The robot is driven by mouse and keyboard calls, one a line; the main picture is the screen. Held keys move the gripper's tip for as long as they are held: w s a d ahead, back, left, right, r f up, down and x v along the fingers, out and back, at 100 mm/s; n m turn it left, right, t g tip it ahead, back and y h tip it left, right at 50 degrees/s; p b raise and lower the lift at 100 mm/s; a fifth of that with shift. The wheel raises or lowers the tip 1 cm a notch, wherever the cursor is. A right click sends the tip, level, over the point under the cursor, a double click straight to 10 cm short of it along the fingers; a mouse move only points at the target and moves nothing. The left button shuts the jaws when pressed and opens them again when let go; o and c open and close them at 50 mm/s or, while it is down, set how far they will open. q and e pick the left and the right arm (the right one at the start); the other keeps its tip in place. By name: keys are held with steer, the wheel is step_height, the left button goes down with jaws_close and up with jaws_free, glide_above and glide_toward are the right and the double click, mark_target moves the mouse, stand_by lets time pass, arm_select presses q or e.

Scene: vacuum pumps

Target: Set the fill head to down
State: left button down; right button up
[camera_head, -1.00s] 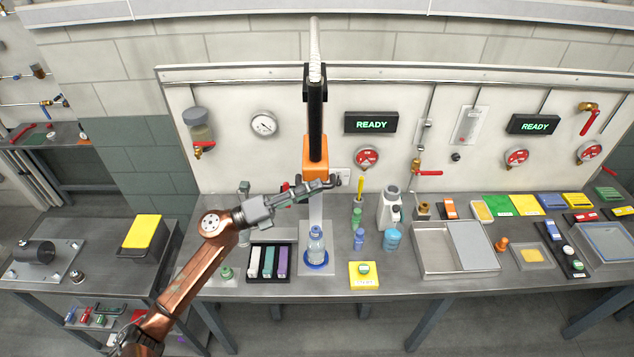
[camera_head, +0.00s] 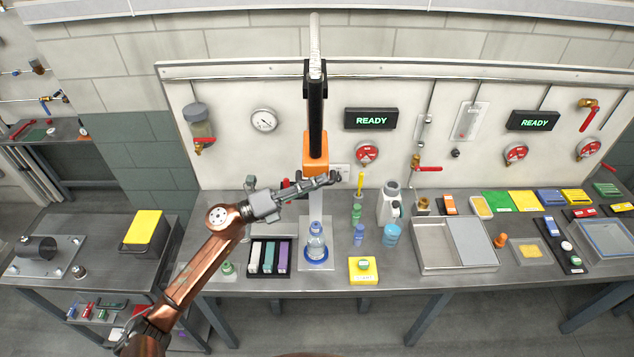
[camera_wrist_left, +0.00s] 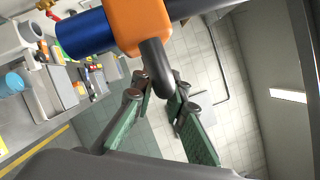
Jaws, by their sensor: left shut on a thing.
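The fill head is an orange block (camera_head: 315,152) on a black upright column (camera_head: 316,105), above a clear bottle (camera_head: 315,240) with a blue ring at its base. My left gripper (camera_head: 328,180) is at the lower front of the orange block. In the left wrist view the orange block (camera_wrist_left: 138,22) carries a blue cylinder (camera_wrist_left: 85,36) and a grey bent handle (camera_wrist_left: 157,68). The green-padded fingers (camera_wrist_left: 162,90) are around the handle's end, shut on it. The spout under the block is mostly hidden by my gripper. My right gripper is out of view.
The grey bench (camera_head: 335,280) holds a tray of coloured blocks (camera_head: 250,270) left of the bottle. A yellow block (camera_head: 363,273), small bottles and a white bottle (camera_head: 388,205) stand to the right. A metal tray (camera_head: 430,250) lies farther right.

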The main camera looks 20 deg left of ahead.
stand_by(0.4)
arm_select(q)
step_height(320, 180, down, 21)
steer(key=b, duration=1.6)
steer(key=shift+r, duration=0.2)
steer(key=shift+f, duration=0.1)
steer(key=c, duration=2.3)
jaws_free()
steer(key=o, duration=0.4)
steer(key=shift+c, duration=0.2)
